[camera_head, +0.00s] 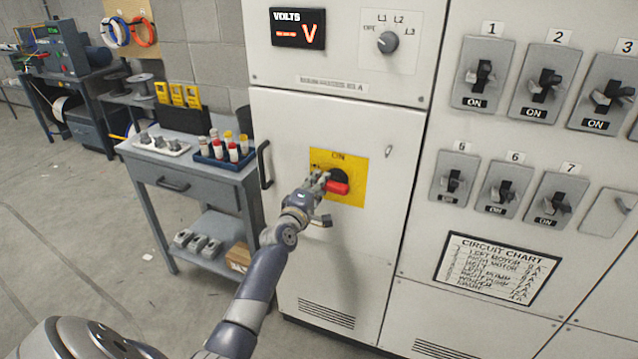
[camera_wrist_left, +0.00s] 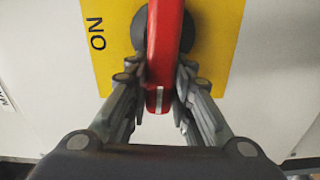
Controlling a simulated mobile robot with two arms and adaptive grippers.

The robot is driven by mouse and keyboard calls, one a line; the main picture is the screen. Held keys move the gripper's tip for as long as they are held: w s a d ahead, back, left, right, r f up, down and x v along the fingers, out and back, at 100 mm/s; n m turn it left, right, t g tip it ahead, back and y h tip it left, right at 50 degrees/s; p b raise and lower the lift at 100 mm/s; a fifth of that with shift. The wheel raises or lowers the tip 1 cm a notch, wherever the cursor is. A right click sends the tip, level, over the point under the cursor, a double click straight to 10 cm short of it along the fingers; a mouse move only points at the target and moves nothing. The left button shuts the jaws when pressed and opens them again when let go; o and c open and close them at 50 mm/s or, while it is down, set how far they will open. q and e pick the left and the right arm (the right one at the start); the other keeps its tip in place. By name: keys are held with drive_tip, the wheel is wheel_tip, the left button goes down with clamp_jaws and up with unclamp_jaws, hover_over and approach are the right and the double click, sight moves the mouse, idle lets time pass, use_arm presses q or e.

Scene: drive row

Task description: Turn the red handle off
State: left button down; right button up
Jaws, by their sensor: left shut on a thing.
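The red handle (camera_head: 338,187) is a rotary switch handle on a black hub in front of a yellow plate (camera_head: 352,163) marked ON, on the white cabinet door. In the left wrist view the red handle (camera_wrist_left: 165,45) runs between the fingers, with a white mark near its end. My left gripper (camera_head: 323,181) reaches in from below and is shut on the handle; its fingers (camera_wrist_left: 160,92) sit on either side of it. In the head view the fingers partly cover the handle and hub. My right gripper is not in view.
A grey side table (camera_head: 200,171) with bottles and parts stands left of the cabinet. A door pull (camera_head: 264,164) is close to my left arm. Above are a volts display (camera_head: 298,28) and selector knob (camera_head: 387,42). Several numbered switches and a circuit chart (camera_head: 497,269) are at right.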

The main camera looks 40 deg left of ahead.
use_arm(q)
drive_tip(key=shift+d+f+n, duration=0.2)
drive_tip(key=shift+f+n, duration=0.1)
drive_tip(key=shift+n, duration=0.1)
drive_tip(key=c, duration=1.4)
unclamp_jaws()
drive_tip(key=shift+r, duration=0.1)
drive_tip(key=v, duration=1.2)
